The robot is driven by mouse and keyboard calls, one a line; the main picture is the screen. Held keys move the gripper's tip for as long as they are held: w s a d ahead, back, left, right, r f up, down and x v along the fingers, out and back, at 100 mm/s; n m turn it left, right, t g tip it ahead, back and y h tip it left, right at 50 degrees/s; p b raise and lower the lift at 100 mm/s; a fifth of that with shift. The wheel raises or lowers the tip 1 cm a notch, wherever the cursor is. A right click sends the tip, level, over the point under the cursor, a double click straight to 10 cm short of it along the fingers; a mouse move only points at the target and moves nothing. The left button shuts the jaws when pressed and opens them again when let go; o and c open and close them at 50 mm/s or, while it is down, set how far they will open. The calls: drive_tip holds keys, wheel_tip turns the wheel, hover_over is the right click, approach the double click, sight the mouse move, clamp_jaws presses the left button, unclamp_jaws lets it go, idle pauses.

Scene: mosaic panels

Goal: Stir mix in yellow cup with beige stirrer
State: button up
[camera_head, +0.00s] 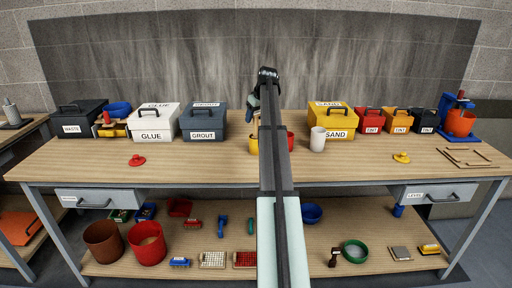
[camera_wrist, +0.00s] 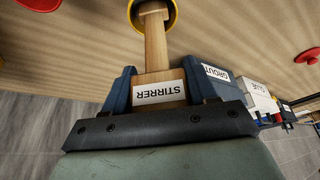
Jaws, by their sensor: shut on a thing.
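The yellow cup (camera_head: 253,146) stands on the bench, partly hidden behind my arm in the head view. In the wrist view its yellow rim (camera_wrist: 174,21) shows at the top edge. My gripper (camera_wrist: 160,82) is shut on the wooden beige stirrer (camera_wrist: 155,52), whose block handle bears a STIRRER label. The stirrer's shaft runs from the jaws to the cup's mouth and overlaps the opening. Its tip and the mix are not clearly visible, so its depth in the cup cannot be told.
A red cup (camera_head: 291,142) and a white cup (camera_head: 318,139) stand right of the yellow cup. GROUT (camera_head: 203,122) and GLUE (camera_head: 153,124) boxes stand left; a yellow SAND box (camera_head: 331,119) and smaller TINT boxes stand right. Red (camera_head: 137,160) and yellow (camera_head: 402,157) lids lie on the bench's open front.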

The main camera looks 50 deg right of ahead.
drive_tip(key=shift+r, duration=5.05)
